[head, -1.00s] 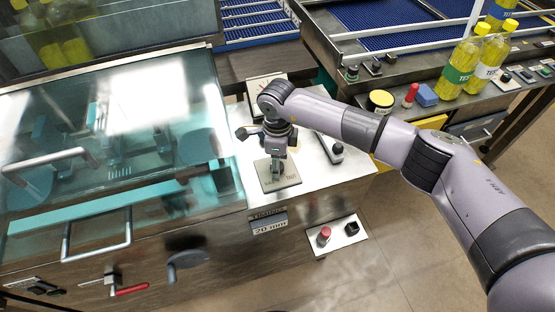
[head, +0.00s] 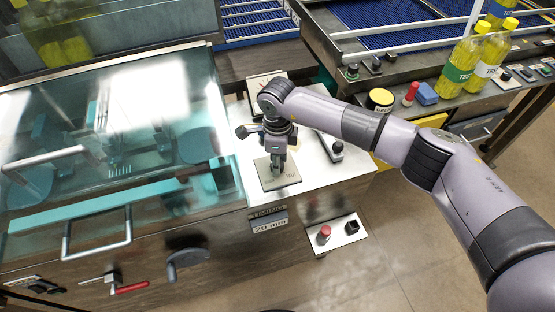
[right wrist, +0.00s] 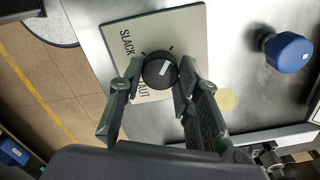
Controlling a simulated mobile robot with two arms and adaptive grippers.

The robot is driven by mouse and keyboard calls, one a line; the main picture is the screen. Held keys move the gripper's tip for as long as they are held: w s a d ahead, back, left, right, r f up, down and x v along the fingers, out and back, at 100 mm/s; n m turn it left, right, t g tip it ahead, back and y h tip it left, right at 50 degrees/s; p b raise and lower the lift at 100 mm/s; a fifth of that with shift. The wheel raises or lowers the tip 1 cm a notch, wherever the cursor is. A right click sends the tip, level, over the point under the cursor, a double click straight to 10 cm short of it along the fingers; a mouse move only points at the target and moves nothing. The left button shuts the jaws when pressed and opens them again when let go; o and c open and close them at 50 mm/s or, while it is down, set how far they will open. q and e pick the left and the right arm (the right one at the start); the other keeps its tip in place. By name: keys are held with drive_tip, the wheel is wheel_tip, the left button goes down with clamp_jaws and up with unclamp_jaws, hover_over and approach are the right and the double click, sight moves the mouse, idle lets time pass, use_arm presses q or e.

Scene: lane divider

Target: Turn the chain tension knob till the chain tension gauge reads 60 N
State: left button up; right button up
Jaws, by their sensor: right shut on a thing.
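The chain tension knob (right wrist: 158,76) is round and black with a white pointer mark. It sits on a pale plate (right wrist: 186,28) lettered SLACK and, partly covered, TAUT. My right gripper (right wrist: 160,84) is shut on the knob, one finger on each side. In the head view my right gripper (head: 278,168) points down onto the same plate (head: 289,180) and hides the knob. A white-faced gauge (head: 256,86) stands behind my right wrist, mostly covered. Its reading cannot be made out. My left gripper is not in view.
A blue knob (right wrist: 287,51) stands on the steel top near the plate. A glass cover (head: 90,110) with a handle fills the left. A low panel (head: 340,233) holds a red button and a black knob. Bottles (head: 460,66) stand at the right back.

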drive_tip(key=m+b, duration=0.3)
drive_tip(key=shift+w+f+b, duration=0.1)
drive_tip(key=shift+f+b, duration=0.05)
drive_tip(key=shift+b, duration=0.15)
drive_tip(key=m+b, duration=0.3)
drive_tip(key=m, duration=0.2)
drive_tip(key=shift+b, duration=0.35)
drive_tip(key=m+b, duration=0.3)
drive_tip(key=m, duration=0.1)
drive_tip(key=shift+r+m+b, duration=0.2)
drive_tip(key=shift+m+b, duration=0.9)
drive_tip(key=shift+m, duration=0.8)
drive_tip(key=o, duration=1.1)
drive_tip(key=shift+o, duration=0.2)
